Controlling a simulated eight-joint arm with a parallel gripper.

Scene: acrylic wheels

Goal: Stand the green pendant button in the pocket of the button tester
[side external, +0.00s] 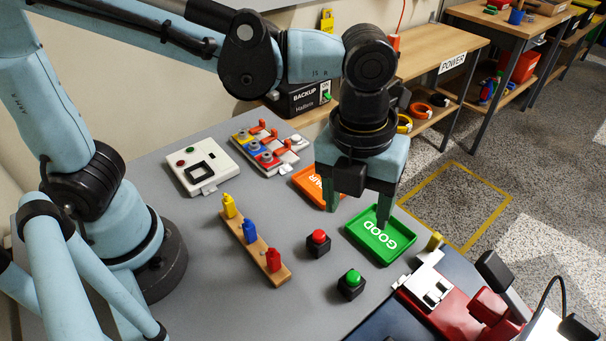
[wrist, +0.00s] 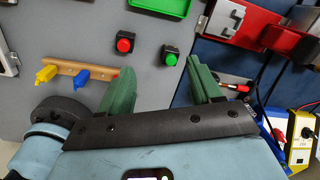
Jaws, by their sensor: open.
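The green pendant button (side external: 351,285) is a black cube with a round green cap, upright on the grey table near its front edge. It also shows in the wrist view (wrist: 171,59), beyond the gap between my fingers. A white box with a dark square opening and small red and green lamps, which looks like the button tester (side external: 190,178), lies at the table's back left. Its opening looks empty. My gripper (side external: 357,205) is open and empty, held above the table behind the buttons. Its two green fingers (wrist: 161,84) are spread wide and touch no object.
A similar red button (side external: 319,243) stands close to the green one. A green GOOD tray (side external: 380,236), an orange tray (side external: 309,184) and a wooden peg strip (side external: 256,247) are nearby. A red fixture (side external: 440,315) stands at the front right. Bare table lies between the strip and the tester.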

